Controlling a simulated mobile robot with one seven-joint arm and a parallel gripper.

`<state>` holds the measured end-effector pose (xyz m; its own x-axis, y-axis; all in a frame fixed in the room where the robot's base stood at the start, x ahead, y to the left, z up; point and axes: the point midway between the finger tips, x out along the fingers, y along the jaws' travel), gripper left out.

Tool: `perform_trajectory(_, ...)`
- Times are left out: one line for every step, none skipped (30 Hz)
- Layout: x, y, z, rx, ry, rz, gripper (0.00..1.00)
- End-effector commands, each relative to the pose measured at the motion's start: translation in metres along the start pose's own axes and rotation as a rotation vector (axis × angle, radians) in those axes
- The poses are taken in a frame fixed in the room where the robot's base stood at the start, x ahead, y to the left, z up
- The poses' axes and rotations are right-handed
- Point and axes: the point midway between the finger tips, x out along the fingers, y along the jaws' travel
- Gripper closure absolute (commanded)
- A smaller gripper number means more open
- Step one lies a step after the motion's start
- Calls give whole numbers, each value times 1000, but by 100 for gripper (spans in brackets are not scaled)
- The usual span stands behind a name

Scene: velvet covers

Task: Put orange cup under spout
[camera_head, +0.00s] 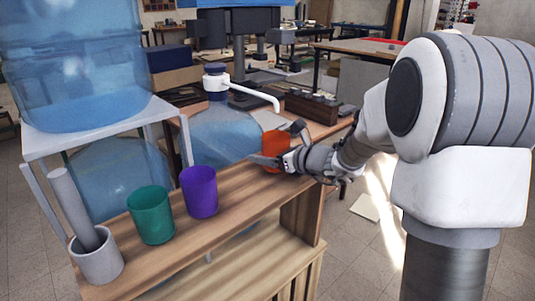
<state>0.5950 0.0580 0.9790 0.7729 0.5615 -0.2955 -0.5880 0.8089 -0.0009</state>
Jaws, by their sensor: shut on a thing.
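The orange cup (275,141) is at the far right end of the wooden shelf. My gripper (281,149) is shut on it, and its fingers and wrist hide part of the cup. The white spout (258,93) curves out from the pump on a blue water bottle (224,135) and ends just above and behind the cup in the picture. I cannot tell whether the cup touches the wood or is held slightly above it.
A purple cup (200,192) and a green cup (151,215) stand on the wooden shelf (240,196). A grey mortar with a pestle (96,256) stands at the near left. A large blue bottle (75,65) sits on a white stand. The shelf between the purple cup and my gripper is clear.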

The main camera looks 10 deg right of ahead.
Motion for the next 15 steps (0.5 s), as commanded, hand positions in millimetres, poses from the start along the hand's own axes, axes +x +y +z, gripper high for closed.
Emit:
perform_trajectory(0, 0, -1, 0, 0, 0, 73)
perform_trajectory(0, 0, -2, 0, -1, 0, 73)
perform_trajectory(1, 0, -2, 0, -1, 0, 73)
perform_trajectory(1, 0, -2, 0, -1, 0, 73)
perform_trajectory(1, 0, -3, 0, 0, 0, 73)
perform_trajectory(1, 0, -3, 0, -1, 0, 73)
perform_trajectory(1, 0, -4, 0, -1, 0, 73)
perform_trajectory(1, 0, -4, 0, -1, 0, 73)
perform_trajectory(1, 0, -3, 0, -1, 0, 10)
perform_trajectory(1, 0, -3, 0, -1, 0, 5)
perform_trajectory(1, 0, -3, 0, 0, 0, 0)
perform_trajectory(1, 0, -3, 0, 0, 0, 0)
perform_trajectory(1, 0, -3, 0, 0, 0, 0)
perform_trajectory(1, 0, -3, 0, 0, 0, 0)
perform_trajectory(1, 0, -3, 0, 0, 0, 0)
